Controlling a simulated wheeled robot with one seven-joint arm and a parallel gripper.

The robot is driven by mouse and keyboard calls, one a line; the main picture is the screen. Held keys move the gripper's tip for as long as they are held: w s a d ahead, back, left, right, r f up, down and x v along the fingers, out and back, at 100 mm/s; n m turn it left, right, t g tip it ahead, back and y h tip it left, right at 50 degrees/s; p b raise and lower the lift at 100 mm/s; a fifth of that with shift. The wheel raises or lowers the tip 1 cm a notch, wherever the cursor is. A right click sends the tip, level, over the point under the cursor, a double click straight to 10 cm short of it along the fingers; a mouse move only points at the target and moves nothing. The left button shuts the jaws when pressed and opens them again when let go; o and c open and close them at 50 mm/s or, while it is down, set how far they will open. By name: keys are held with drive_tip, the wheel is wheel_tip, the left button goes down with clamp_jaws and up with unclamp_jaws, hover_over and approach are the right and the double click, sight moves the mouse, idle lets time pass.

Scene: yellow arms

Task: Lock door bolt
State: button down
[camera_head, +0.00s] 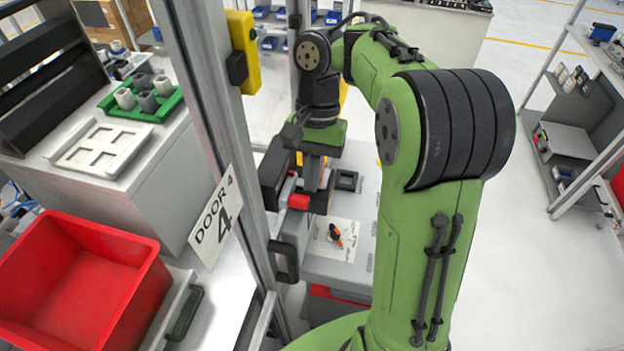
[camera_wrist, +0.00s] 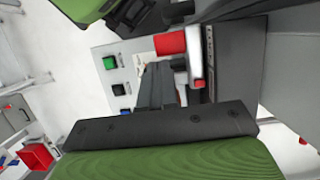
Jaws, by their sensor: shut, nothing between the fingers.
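The door bolt is a dark housing (camera_head: 273,172) on the door's metal frame, with a red knob (camera_head: 298,201) at its lower right. In the wrist view the red knob (camera_wrist: 170,43) shows near the top middle, and a small red-and-white piece (camera_wrist: 198,72) sits below it. My gripper (camera_head: 312,185) is beside the bolt, just right of the housing. In the wrist view my gripper's fingers (camera_wrist: 158,80) are together and empty, pointing up toward the knob. Whether they touch it I cannot tell. The bolt's far end is partly hidden.
A white "DOOR 4" sign (camera_head: 215,218) and a black handle (camera_head: 286,258) are on the door. A yellow box (camera_head: 243,50) is mounted higher on the frame. A red bin (camera_head: 75,285) stands at left. A grey cabinet (camera_head: 340,265) is behind my gripper. Open floor lies to the right.

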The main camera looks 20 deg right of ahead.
sight(306, 208)
idle(0.3)
drive_tip(key=s+a, duration=0.1)
drive_tip(key=s, duration=0.1)
drive_tip(key=s+a, duration=0.1)
drive_tip(key=shift+s+a+f, duration=0.1)
drive_tip(key=shift+s+a, duration=0.3)
drive_tip(key=p+v, duration=0.1)
drive_tip(key=v, duration=0.1)
drive_tip(key=p+v, duration=0.1)
drive_tip(key=v, duration=0.1)
drive_tip(key=p+v, duration=0.1)
drive_tip(key=shift+w+d+r, duration=0.25)
drive_tip(key=shift+w+d, duration=0.05)
drive_tip(key=shift+w, duration=0.05)
drive_tip(key=w+d, duration=0.6)
drive_tip(key=w, duration=0.3)
drive_tip(key=shift+d, duration=0.25)
drive_tip(key=shift+f, duration=0.15)
